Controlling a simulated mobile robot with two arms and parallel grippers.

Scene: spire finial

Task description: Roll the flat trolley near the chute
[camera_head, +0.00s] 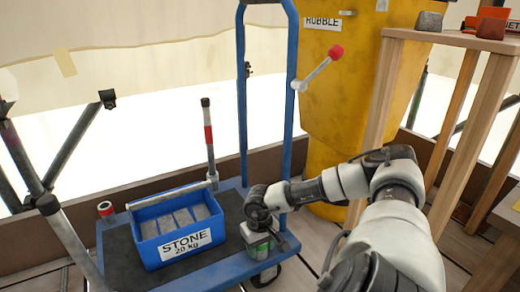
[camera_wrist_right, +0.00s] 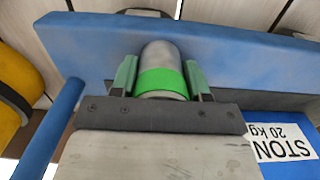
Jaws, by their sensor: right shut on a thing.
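The flat trolley (camera_head: 213,278) is blue with a dark mat and a tall blue push frame at its back; its blue edge also shows in the right wrist view (camera_wrist_right: 230,52). The yellow chute (camera_head: 340,125), labelled RUBBLE, stands just behind and to the right of it. My right gripper (camera_head: 259,246) is at the trolley's right side. In the right wrist view its green fingers (camera_wrist_right: 161,72) are shut on a grey cylinder with a green band (camera_wrist_right: 163,84), beside the blue edge. How the cylinder joins the trolley is hidden. My left gripper is not in view.
A red-knobbed lever (camera_head: 318,70) shows by the chute. A wooden stand (camera_head: 384,110) is at right. Scaffold poles (camera_head: 75,140) are at left.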

